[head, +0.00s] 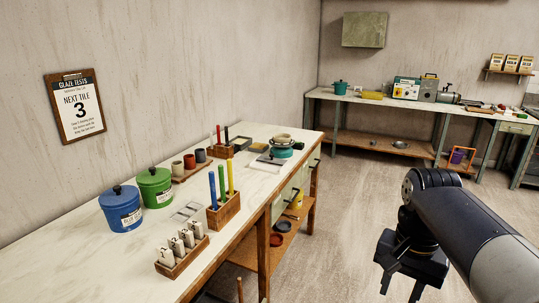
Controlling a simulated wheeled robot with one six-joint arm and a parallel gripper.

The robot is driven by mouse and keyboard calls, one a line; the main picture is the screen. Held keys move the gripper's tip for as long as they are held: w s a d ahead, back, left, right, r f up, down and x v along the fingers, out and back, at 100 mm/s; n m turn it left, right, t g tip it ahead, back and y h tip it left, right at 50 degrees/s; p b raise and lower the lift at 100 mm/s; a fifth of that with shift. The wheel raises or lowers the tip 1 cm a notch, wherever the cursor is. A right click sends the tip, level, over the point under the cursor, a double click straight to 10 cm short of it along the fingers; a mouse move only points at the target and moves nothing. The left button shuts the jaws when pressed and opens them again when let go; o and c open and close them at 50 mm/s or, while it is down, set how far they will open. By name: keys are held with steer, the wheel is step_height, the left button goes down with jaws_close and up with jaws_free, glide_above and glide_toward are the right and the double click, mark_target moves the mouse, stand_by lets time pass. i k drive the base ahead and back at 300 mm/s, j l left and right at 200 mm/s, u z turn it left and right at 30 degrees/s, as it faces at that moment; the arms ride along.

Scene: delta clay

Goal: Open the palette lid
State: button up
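No palette can be told for certain in the head view. A flat, pale grey piece (188,211) lies on the workbench (110,262) between the pots and the brush block. A second flat grey and white piece (268,161) lies farther back on the bench, beside a teal pot. Either may be the palette, and I cannot tell whether a lid is shut. My gripper (401,290) is at the lower right, over the floor, well apart from the bench. Its two dark fingers point down with a gap between them, and it looks empty.
A blue pot (122,211), a green pot (155,188), a rack of white tiles (181,253) and a wooden block with upright coloured sticks (223,209) crowd the bench. A teal pot (281,151) stands at its far end. The floor (345,215) between bench and gripper is clear.

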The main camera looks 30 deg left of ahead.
mark_target(271, 159)
steer(key=i+j+u, duration=0.15)
steer(key=i+u, duration=0.15)
steer(key=i, duration=0.25)
steer(key=i+u, duration=0.35)
steer(key=i, duration=0.25)
steer(key=i+l+u, duration=0.1)
steer(key=i+u, duration=0.2)
steer(key=i, duration=0.25)
steer(key=i+l+u, duration=0.3)
steer(key=i, duration=0.25)
steer(key=i+l+u, duration=0.65)
steer(key=i+l, duration=0.3)
